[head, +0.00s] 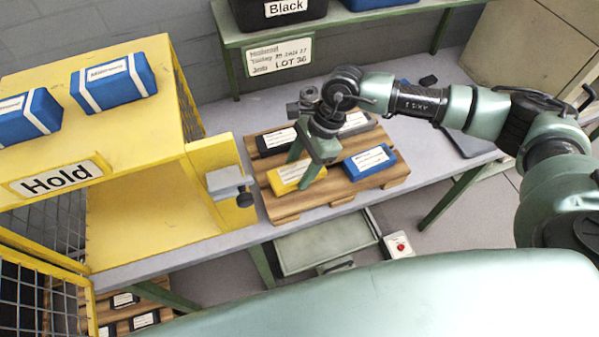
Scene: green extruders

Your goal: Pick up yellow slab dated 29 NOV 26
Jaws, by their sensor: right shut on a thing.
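The yellow slab (283,182) is at the front left of a wooden slatted pallet (282,212) on the grey bench. It has a white label, too small to read. My right gripper (299,172) reaches down from above and is shut on the yellow slab, one green finger on its near side and the other behind it. I cannot tell whether the slab is clear of the pallet. The gripper covers part of the slab. My left gripper is not in view.
On the same pallet are a blue slab (369,162), a black slab (277,141) and a grey slab (357,123). A yellow Hold rack (125,182) with blue packs (114,81) stands left. A green shelf (380,22) with bins is behind.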

